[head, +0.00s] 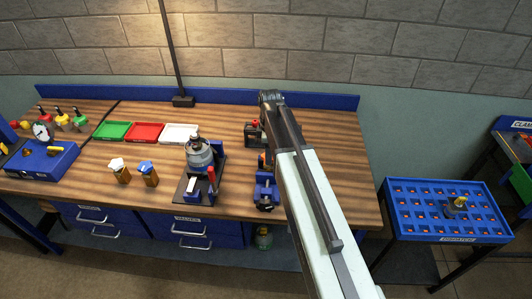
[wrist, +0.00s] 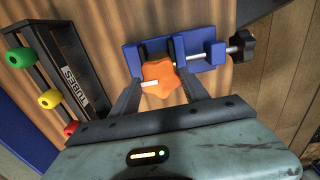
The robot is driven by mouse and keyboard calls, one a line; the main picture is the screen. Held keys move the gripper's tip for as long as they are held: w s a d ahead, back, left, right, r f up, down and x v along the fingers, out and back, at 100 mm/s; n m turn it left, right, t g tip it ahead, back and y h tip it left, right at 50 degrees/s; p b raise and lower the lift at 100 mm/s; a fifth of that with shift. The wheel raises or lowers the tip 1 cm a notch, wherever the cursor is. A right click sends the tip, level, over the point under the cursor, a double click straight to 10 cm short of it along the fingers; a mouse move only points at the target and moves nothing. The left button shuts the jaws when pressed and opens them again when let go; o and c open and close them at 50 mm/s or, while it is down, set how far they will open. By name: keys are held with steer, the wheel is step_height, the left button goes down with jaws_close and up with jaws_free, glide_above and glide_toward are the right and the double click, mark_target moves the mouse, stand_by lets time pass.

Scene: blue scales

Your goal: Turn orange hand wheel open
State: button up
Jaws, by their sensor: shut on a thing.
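The orange hand wheel (wrist: 165,76) is a lobed, star-shaped knob with a white mark pointing left in the wrist view. It sits against a blue clamp-like body (wrist: 150,49). My gripper (wrist: 162,80) has one dark finger on each side of the wheel and is shut on it. In the head view, a small orange part (head: 262,160) shows beside my arm, above the blue body (head: 265,190). My arm covers the area to its right, and my fingers cannot be made out there.
A black rack labelled "TUBES" (wrist: 73,98) with green, yellow and red ends stands left of the wheel. A black knob (wrist: 241,46) on a rod is to the right. A machine with a grey top (head: 200,153) stands left on the wooden bench (head: 330,165).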

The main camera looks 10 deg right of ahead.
steer(key=shift+w, duration=0.15)
steer(key=o, duration=1.1)
steer(key=shift+o, duration=1.3)
steer(key=shift+w+f, duration=0.1)
steer(key=shift+f, duration=0.05)
step_height(320, 180, up, 8)
steer(key=p, duration=0.8)
